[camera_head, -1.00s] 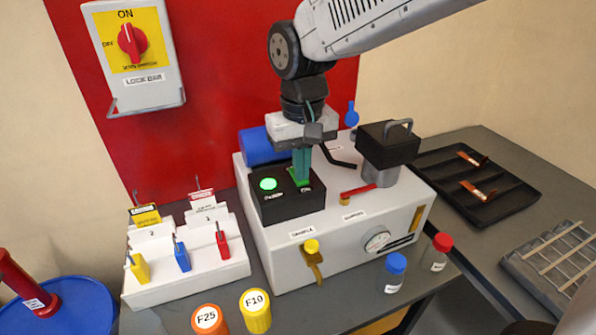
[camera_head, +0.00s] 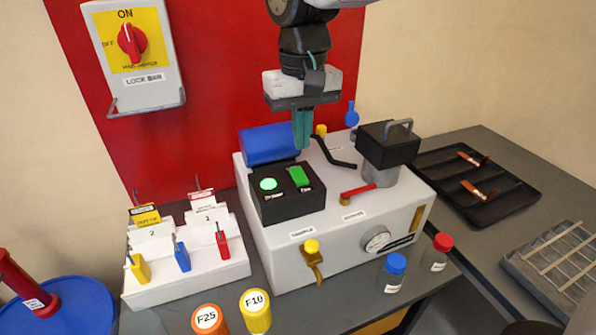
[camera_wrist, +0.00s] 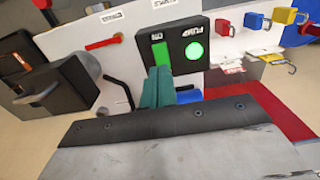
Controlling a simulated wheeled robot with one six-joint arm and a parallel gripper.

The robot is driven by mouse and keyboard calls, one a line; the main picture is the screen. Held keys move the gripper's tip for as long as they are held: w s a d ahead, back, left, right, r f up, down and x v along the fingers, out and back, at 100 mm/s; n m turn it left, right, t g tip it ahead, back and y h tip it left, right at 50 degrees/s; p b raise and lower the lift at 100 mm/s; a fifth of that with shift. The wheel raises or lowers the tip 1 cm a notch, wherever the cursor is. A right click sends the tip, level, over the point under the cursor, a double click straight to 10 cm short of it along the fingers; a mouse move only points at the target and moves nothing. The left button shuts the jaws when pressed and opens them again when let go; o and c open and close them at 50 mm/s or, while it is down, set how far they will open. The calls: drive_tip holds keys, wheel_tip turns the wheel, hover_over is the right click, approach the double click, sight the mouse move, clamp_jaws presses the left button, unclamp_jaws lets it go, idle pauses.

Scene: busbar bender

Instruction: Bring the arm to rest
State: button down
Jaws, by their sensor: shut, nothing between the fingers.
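My gripper (camera_head: 302,146) hangs pointing down above the back of the white bender machine (camera_head: 375,213). Its teal fingers are shut together and empty, apart from the black control box (camera_head: 289,205). The box carries a lit round green light (camera_head: 268,184) and a green rocker switch (camera_head: 299,176). In the wrist view the shut fingers (camera_wrist: 157,88) show just below the green switch (camera_wrist: 160,54), with the lit green light (camera_wrist: 194,52) beside it. Part of my arm runs out of the top of the head view.
A blue cylinder (camera_head: 268,145) and a black bent lever (camera_head: 334,153) are close to my gripper. A black block with a handle (camera_head: 388,146) stands to the right. A lockout box (camera_head: 131,50) hangs on the red panel. Air above the machine's right side is free.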

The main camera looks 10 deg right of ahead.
idle(0.3)
drive_tip(key=s+d+f+m+t, duration=0.1)
drive_tip(key=s+d+f+m, duration=0.2)
drive_tip(key=s+d, duration=1.6)
drive_tip(key=shift+s+d+f, duration=0.25)
drive_tip(key=shift+d+f, duration=0.3)
drive_tip(key=shift+d, duration=0.35)
